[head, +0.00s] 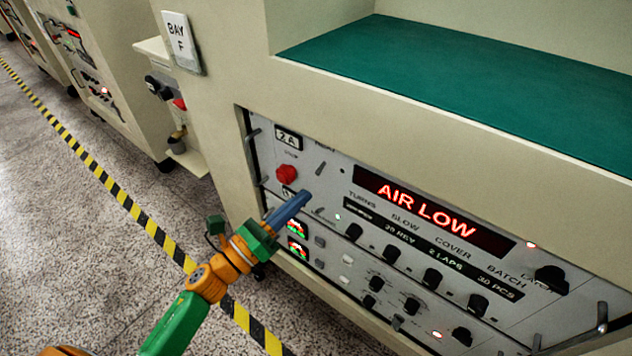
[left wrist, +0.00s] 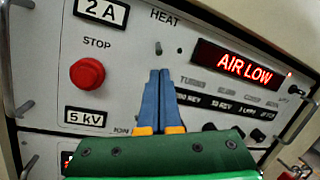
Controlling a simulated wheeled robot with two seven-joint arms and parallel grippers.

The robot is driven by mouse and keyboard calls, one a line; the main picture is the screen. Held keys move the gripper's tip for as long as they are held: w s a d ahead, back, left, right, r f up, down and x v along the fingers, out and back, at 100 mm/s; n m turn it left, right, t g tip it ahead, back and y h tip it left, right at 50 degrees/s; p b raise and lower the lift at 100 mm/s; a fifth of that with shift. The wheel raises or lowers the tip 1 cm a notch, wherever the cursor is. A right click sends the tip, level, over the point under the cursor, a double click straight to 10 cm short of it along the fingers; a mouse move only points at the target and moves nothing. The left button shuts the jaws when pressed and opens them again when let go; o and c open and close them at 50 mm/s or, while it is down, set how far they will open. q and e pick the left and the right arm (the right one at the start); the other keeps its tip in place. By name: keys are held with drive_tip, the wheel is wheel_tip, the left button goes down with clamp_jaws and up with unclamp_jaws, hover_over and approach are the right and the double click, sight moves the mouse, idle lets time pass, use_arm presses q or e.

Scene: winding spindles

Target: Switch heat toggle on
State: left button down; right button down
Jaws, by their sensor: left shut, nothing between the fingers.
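The heat toggle (left wrist: 158,48) is a small dark lever under the HEAT label on the grey control panel (left wrist: 135,45). In the head view the toggle (head: 321,168) stands to the right of the red stop button. My left gripper (head: 305,195) has blue fingers, closed together and empty. Its tips show just below the toggle in the head view. In the left wrist view the fingertips (left wrist: 160,72) also lie just under the lever, with a small gap in the picture. I cannot tell how far the tips are from the panel face.
The red STOP button (left wrist: 87,74) is left of the fingers. A red AIR LOW display (head: 430,212) is on the right, above several black knobs (head: 432,277). Metal handles (head: 602,318) stick out at the panel edges. A green shelf (head: 480,80) lies above.

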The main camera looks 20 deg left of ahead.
sight(329, 173)
use_arm(q)
drive_tip(key=x, duration=0.5)
use_arm(e)
drive_tip(key=shift+s+a+r, duration=0.2)
drive_tip(key=shift+a, duration=0.25)
drive_tip(key=shift+d, duration=0.1)
